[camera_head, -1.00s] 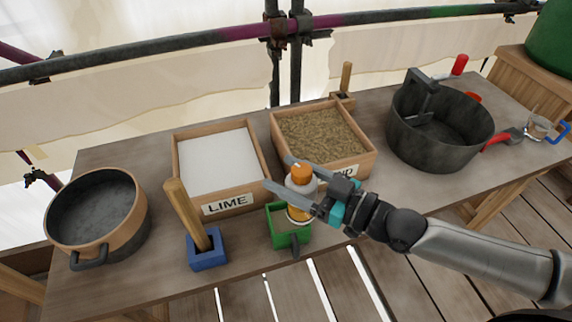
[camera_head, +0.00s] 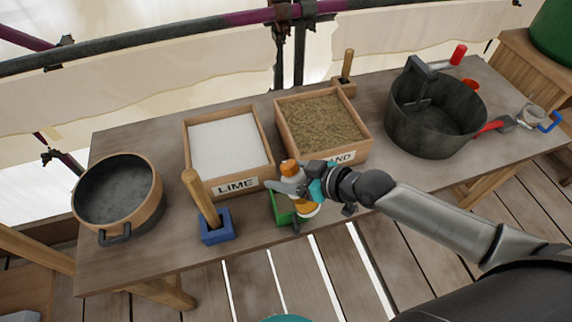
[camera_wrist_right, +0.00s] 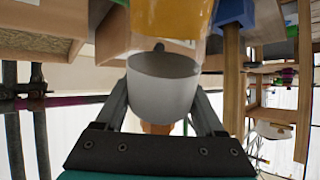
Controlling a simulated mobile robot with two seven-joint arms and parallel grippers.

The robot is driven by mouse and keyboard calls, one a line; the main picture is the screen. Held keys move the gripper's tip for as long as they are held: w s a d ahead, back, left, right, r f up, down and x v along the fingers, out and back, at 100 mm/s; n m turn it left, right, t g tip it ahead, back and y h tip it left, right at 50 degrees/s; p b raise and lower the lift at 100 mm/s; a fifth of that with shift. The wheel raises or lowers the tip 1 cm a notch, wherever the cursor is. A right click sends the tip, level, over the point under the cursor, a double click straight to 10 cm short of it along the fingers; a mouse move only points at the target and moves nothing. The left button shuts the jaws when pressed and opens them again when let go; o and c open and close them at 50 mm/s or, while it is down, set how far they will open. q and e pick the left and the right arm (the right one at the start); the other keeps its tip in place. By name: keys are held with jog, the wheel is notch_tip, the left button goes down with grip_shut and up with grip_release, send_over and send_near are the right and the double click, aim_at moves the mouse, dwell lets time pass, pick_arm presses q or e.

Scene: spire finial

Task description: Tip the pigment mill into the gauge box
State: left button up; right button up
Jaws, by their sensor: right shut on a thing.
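The pigment mill (camera_head: 305,207) has an orange cap, a pale middle band and an orange-yellow lower part. My right gripper (camera_head: 284,185) is shut on its pale band, which fills the space between the fingers in the right wrist view (camera_wrist_right: 163,88). The mill leans a little, cap to the left and lower end to the right. It overlaps the small green gauge box (camera_head: 282,211), hiding much of it; I cannot tell whether they touch. The inside of the box is mostly hidden. My left gripper is not in view.
The LIME tray (camera_head: 238,187) and the sand tray (camera_head: 364,149) stand just behind. A blue block with a wooden handle (camera_head: 216,229) is close left of the box. Pots stand at far left (camera_head: 154,207) and right (camera_head: 438,140). The table's front edge is near.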

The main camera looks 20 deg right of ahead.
jog(key=f+g+h, duration=0.1)
jog(key=g+h, duration=0.1)
jog(key=g, duration=0.2)
jog(key=w+a+f+g+h+p, duration=0.1)
jog(key=f+g+h, duration=0.1)
jog(key=g+h, duration=0.1)
jog(key=w+f+m+g+h, duration=0.1)
jog(key=g+h, duration=0.1)
jog(key=g, duration=0.2)
jog(key=shift+w+a+f+g+p, duration=0.1)
jog(key=shift+a+f+g+p, duration=0.1)
jog(key=shift+f+g+p, duration=0.15)
dwell(0.5)
dwell(1.0)
